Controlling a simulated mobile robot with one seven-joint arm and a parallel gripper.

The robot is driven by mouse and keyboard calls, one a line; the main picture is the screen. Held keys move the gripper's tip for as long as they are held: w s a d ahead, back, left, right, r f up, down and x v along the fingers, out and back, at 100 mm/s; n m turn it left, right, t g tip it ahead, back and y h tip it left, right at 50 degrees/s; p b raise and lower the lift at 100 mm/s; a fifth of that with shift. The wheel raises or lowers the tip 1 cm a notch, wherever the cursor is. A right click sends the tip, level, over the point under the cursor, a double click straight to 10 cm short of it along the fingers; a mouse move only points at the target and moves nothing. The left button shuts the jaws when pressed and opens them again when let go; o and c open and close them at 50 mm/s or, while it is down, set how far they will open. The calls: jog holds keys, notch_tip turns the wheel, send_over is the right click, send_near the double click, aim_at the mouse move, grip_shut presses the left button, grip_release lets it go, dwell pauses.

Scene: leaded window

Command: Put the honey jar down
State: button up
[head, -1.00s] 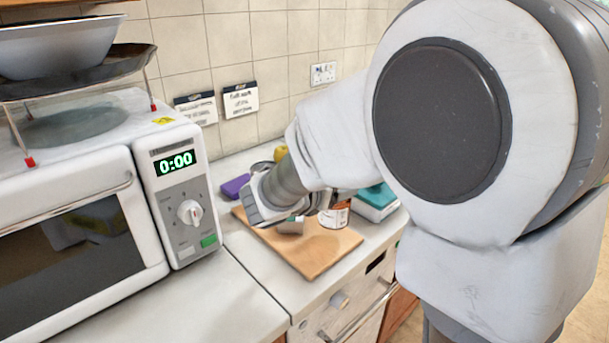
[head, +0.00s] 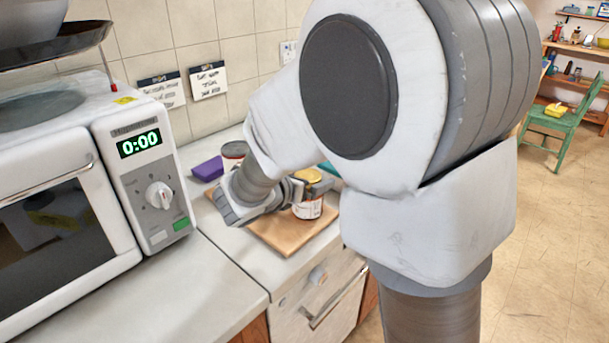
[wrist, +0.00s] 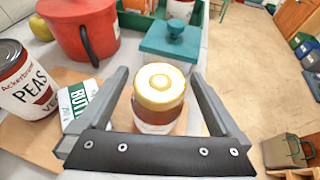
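The honey jar (wrist: 160,92) is amber with a round golden lid and a pale label low on its side. In the wrist view it is upright between the two fingers of my gripper (wrist: 160,76), with a narrow gap visible on each side. The fingers are spread. In the head view the jar's lid and label (head: 308,209) show beside my gripper (head: 297,190), over the tan wooden board (head: 281,236). The jar appears to stand on the board, but its base is partly hidden.
A peas can (wrist: 28,85) and a butter box (wrist: 79,108) are left of the jar. A red pot (wrist: 84,33) and a teal lidded box (wrist: 170,42) lie beyond. A white microwave (head: 150,185) stands left on the counter.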

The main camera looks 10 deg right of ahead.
jog(key=shift+r, duration=0.1)
jog(key=shift+s+a+r, duration=0.1)
jog(key=shift+r, duration=0.15)
jog(key=p+v, duration=0.2)
jog(key=v, duration=0.9)
jog(key=s+d+m+g+y, duration=0.2)
jog(key=s+d+m+g, duration=0.4)
jog(key=s+d+m, duration=0.5)
jog(key=s+a+r+m+t+y, duration=0.1)
jog(key=s+a+m+y, duration=0.4)
jog(key=m, duration=1.1)
jog(key=shift+s+a+r+t+y, duration=0.2)
jog(key=shift+s+r+t+y, duration=0.15)
jog(key=shift+s+y, duration=0.85)
notch_tip(320, 180, up, 9)
jog(key=p, duration=0.9)
